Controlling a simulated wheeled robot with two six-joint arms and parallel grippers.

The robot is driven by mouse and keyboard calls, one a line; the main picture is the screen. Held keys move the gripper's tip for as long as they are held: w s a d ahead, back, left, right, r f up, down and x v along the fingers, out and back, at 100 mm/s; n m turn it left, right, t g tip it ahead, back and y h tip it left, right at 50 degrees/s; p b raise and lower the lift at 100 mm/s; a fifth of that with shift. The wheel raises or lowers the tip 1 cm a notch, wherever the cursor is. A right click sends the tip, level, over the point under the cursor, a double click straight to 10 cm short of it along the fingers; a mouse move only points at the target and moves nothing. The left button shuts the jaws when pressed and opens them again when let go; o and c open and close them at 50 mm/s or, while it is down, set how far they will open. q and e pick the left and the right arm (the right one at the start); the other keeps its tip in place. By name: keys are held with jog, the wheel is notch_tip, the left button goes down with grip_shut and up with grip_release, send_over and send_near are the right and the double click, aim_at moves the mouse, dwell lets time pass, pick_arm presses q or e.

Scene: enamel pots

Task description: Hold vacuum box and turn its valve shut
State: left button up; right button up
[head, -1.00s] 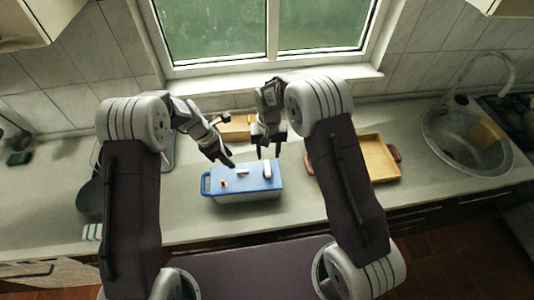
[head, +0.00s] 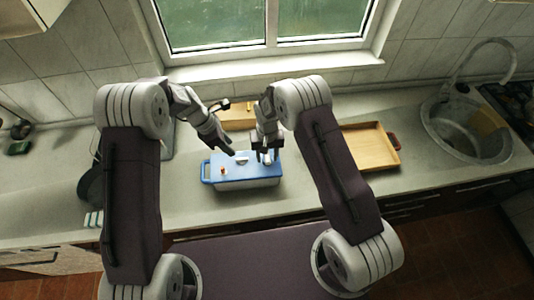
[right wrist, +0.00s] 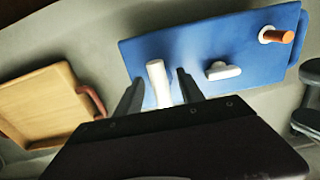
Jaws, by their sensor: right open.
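The vacuum box (head: 248,183) has a white body and a blue lid (right wrist: 200,60) and stands on the counter. On the lid are a white upright handle (right wrist: 158,84), a small white oval piece (right wrist: 223,71) and an orange-tipped knob (right wrist: 277,36), which is small and reddish in the head view (head: 223,171). I cannot tell for certain which is the valve. My right gripper (head: 265,157) is open, with its fingers on either side of the white handle; contact is unclear. My left gripper (head: 232,152) hangs over the lid's back edge, apart from the knob; its opening is unclear.
A wooden tray (head: 370,160) with reddish handles lies to the right, and a sink (head: 470,130) beyond it. A tan box (head: 237,117) stands behind, near the window. The counter in front of the vacuum box is clear.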

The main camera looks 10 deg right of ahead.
grip_shut()
dwell(1.3)
